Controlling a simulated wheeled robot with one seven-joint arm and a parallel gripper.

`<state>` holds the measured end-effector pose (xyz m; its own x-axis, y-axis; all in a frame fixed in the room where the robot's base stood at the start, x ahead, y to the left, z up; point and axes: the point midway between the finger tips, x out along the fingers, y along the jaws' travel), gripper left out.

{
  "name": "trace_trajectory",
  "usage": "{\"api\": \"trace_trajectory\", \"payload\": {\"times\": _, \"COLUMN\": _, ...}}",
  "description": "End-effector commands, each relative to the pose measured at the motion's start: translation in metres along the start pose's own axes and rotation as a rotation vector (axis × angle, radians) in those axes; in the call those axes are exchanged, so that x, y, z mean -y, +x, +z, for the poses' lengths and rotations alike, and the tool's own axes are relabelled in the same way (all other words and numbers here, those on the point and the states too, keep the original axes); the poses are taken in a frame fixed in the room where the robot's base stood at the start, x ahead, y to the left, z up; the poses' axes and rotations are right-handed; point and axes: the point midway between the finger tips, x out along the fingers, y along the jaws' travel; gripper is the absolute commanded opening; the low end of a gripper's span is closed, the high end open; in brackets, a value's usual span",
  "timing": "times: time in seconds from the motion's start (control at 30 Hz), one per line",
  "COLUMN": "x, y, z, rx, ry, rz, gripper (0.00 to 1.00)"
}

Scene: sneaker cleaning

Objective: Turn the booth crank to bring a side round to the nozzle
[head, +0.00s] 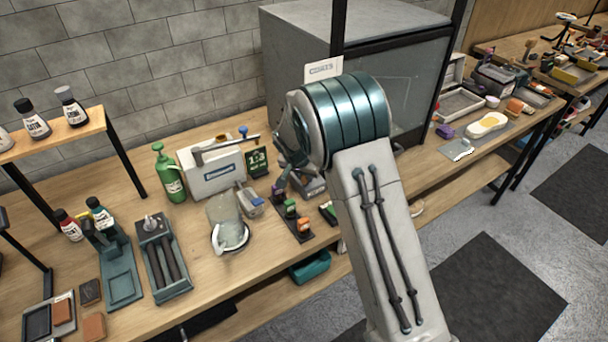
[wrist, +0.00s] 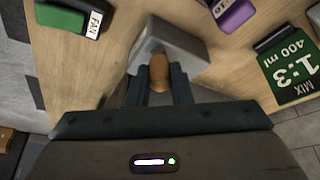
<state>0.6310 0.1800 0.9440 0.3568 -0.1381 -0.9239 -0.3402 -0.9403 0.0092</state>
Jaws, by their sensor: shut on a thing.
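In the wrist view, the two dark fingers of my gripper (wrist: 159,92) are closed around a small brown knob (wrist: 158,70), apparently the crank's handle. The knob stands in front of a grey metal block (wrist: 185,46). My gripper covers its lower part and the crank arm cannot be made out. In the head view, the booth (head: 385,85) is a large grey cabinet with a dark-framed glass front at the back of the bench. My own arm hides part of it and most of the gripper. The booth's inside and the nozzle cannot be made out.
A green 1:3 mix sign (wrist: 290,70) and a purple labelled block (wrist: 236,15) lie close to the gripper. A green block marked FAN (wrist: 68,18) is at upper left.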

Motion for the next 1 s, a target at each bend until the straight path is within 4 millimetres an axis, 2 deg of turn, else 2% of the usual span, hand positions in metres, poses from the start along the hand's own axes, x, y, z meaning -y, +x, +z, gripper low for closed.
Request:
{"api": "trace_trajectory", "payload": {"times": 0.37, "x": -0.009, "y": 0.003, "z": -0.001, "rx": -0.002, "ry": -0.123, "rz": -0.054, "gripper": 0.00}}
{"api": "trace_trajectory", "payload": {"times": 1.0, "x": -0.032, "y": 0.005, "z": -0.016, "rx": -0.006, "ry": -0.587, "rz": -0.246, "gripper": 0.00}}
